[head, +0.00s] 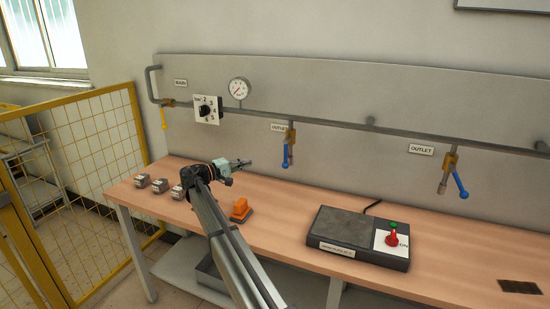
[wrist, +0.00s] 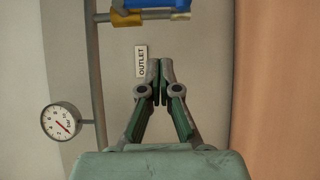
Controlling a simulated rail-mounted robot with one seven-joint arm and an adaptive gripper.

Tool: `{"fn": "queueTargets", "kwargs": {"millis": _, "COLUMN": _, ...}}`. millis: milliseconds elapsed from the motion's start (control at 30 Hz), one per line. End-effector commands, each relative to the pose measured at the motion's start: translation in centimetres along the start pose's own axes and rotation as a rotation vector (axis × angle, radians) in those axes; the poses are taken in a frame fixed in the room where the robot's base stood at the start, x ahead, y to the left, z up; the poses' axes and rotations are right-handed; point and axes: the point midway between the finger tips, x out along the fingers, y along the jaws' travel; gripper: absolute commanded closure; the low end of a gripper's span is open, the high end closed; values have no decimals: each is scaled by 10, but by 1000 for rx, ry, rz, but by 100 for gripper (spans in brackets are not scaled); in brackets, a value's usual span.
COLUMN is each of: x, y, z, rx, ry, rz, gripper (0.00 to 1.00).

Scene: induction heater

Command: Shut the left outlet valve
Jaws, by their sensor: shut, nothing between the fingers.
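The left outlet valve has a brass body on a short down pipe and a blue lever (head: 291,148). The lever hangs nearly straight down, roughly along the pipe. In the wrist view the blue lever (wrist: 145,3) is cut off by the top edge, with a brass part (wrist: 127,19) beside it. My gripper (head: 247,163) is left of the valve in the head view, over the back of the bench and apart from the lever. In the wrist view my gripper (wrist: 160,64) has its fingertips together and empty, below the lever in the picture, near the OUTLET label (wrist: 141,61).
The right outlet valve's blue lever (head: 460,181) slants down to the right. A gauge (head: 239,89) and numbered dial (head: 207,110) sit on the panel. The bench (head: 282,239) holds an orange block (head: 241,210), small grey pieces (head: 160,186) and a black heater box (head: 345,228) with a red knob.

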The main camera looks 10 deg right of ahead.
Motion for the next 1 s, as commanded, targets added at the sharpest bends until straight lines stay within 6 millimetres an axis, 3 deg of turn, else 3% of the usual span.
{"fn": "queueTargets", "kwargs": {"millis": 267, "x": 1, "y": 0, "z": 0, "rx": 1, "ry": 3, "rz": -2, "gripper": 100}}
{"fn": "queueTargets", "kwargs": {"millis": 433, "x": 14, "y": 0, "z": -1, "rx": 1, "ry": 3, "rz": -2, "gripper": 100}}
{"fn": "queueTargets", "kwargs": {"millis": 933, "x": 104, "y": 1, "z": -1, "rx": 1, "ry": 3, "rz": -3, "gripper": 100}}
{"fn": "queueTargets", "kwargs": {"millis": 1000, "x": 110, "y": 1, "z": 12, "rx": 1, "ry": 3, "rz": -3, "gripper": 100}}
